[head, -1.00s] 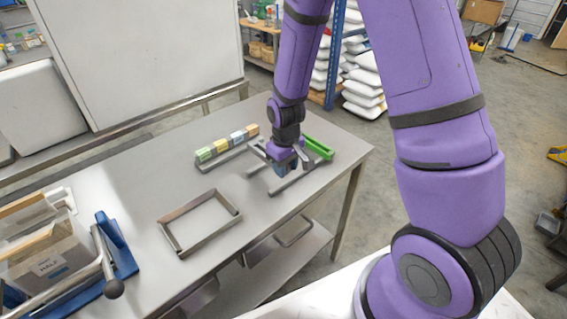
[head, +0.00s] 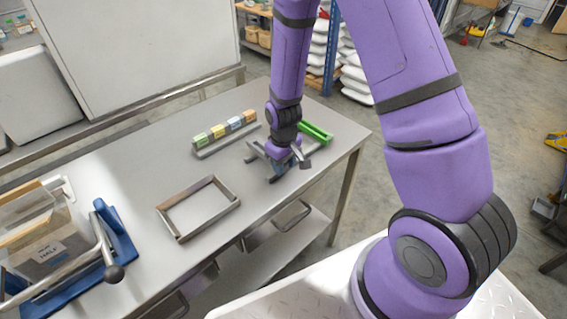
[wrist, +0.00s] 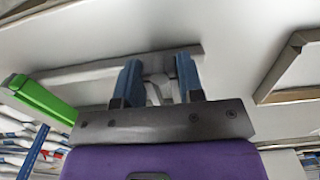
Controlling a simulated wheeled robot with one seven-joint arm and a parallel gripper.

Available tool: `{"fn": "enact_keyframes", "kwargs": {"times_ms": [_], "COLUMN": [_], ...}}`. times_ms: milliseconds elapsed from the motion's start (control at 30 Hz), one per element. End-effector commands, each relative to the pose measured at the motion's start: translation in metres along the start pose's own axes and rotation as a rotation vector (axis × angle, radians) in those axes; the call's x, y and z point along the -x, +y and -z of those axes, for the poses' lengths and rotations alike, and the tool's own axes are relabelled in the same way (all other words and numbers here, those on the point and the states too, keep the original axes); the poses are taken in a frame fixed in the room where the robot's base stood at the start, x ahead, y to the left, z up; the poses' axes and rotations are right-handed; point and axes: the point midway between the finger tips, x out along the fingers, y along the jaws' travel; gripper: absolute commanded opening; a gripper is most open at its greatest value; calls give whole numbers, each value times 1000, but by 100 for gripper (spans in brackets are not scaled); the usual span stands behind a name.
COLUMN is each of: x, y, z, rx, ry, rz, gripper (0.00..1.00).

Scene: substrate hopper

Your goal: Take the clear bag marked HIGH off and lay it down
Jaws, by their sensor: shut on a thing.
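No bag marked HIGH can be made out in these frames. At the left of the head view a clear-walled holder (head: 72,238) with brown contents stands on a blue base (head: 122,240); the readable word on its label is HALF. My gripper (head: 279,174) is low over the far right part of the steel table, beside a green channel-shaped piece (head: 316,133). In the wrist view its blue fingers (wrist: 160,82) are shut on a small pale grey piece (wrist: 155,92), close to a long grey bar (wrist: 85,72). Whether the two are joined is unclear.
An empty rectangular metal frame (head: 165,222) lies mid-table. A rack of coloured blocks (head: 224,132) sits behind it. A lever with a dark knob (head: 114,273) stands by the holder. The table (head: 130,180) is bare between frame and holder.

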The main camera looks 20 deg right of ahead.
Motion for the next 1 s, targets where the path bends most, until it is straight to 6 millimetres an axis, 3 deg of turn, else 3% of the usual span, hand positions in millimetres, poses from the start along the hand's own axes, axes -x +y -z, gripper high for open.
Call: {"fn": "enact_keyframes", "kwargs": {"times_ms": [800,833,933,1000], "x": [-12,-12,-12,-12], "y": [0,0,0,0], "z": [0,0,0,0], "rx": [0,0,0,0], "ry": [0,0,0,0], "rz": [0,0,0,0], "gripper": [9,40,63,65]}}
